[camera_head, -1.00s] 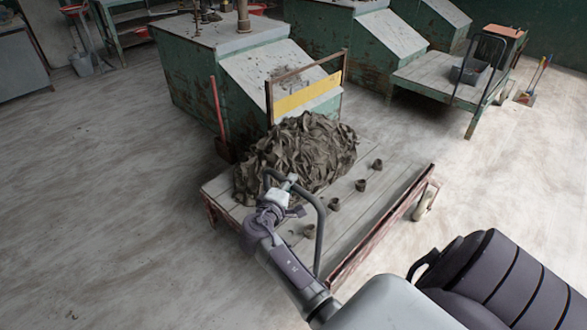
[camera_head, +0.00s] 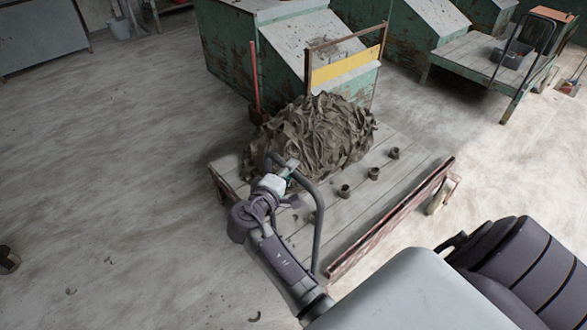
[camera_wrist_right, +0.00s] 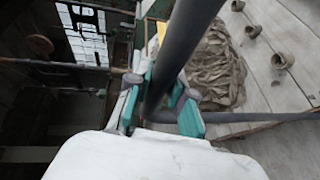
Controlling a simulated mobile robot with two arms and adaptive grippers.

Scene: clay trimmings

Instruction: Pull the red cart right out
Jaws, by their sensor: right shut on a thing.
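The red cart (camera_head: 400,218) is a low flatbed with grey planks and worn red edges, in the middle of the head view. A heap of grey-brown clay trimmings (camera_head: 318,135) lies on its deck, with several small clay pieces (camera_head: 345,190) beside it. A bent grey tube handle (camera_head: 318,225) rises at the cart's near end. My right gripper (camera_head: 290,172) is at the top of this handle. In the right wrist view its teal-padded fingers (camera_wrist_right: 166,102) sit on both sides of the dark handle tube (camera_wrist_right: 178,55), shut on it. My left gripper is not in view.
Green machines (camera_head: 235,62) with sloped grey tops stand behind the cart, close to its far end. A red-handled tool (camera_head: 255,80) leans by the nearest one. Another flatbed cart (camera_head: 480,75) stands at the back right. The floor on the left is mostly clear, with a few scraps.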

